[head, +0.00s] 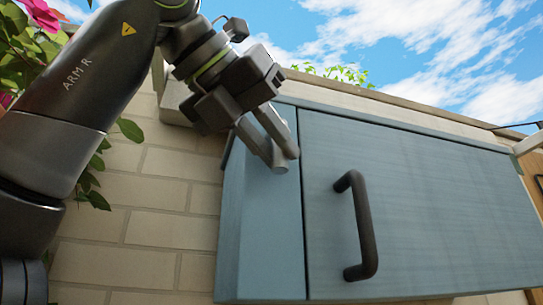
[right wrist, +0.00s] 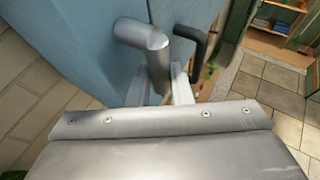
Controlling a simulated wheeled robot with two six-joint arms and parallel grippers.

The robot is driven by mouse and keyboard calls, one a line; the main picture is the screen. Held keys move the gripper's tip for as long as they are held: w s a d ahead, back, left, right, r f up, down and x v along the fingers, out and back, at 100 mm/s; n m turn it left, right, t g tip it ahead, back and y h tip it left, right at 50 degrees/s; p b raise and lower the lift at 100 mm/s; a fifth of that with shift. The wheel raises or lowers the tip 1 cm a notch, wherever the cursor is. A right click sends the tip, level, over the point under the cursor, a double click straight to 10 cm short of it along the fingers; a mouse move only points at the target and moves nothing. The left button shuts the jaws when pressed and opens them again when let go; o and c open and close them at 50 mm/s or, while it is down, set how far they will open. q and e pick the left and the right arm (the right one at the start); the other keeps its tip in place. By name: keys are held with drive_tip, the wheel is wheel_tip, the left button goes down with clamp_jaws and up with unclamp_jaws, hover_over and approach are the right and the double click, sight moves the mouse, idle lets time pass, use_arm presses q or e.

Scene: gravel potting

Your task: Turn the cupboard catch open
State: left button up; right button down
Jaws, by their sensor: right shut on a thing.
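The blue cupboard (head: 262,235) hangs on the brick wall, and its door (head: 440,200) looks shut and flush with the frame. The catch (right wrist: 140,36) is a grey metal bent lever that sticks out of the blue front in the right wrist view. My right gripper (head: 284,158) reaches in from the upper left, at the upper left of the door. In the right wrist view my right gripper (right wrist: 160,88) is shut on the lever's arm, with one finger on each side. In the head view the fingers hide most of the catch. My left gripper is out of view.
A dark bar handle (head: 364,225) stands out from the door, right of and below my right gripper; it also shows in the right wrist view (right wrist: 190,45). Brick wall (head: 150,215) and leafy plants with pink flowers (head: 45,15) are at the left. Tiled floor (right wrist: 262,85) lies below.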

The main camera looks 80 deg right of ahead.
drive_tip(key=c, duration=1.6)
unclamp_jaws()
drive_tip(key=shift+f, duration=0.1)
drive_tip(key=shift+v, duration=3.7)
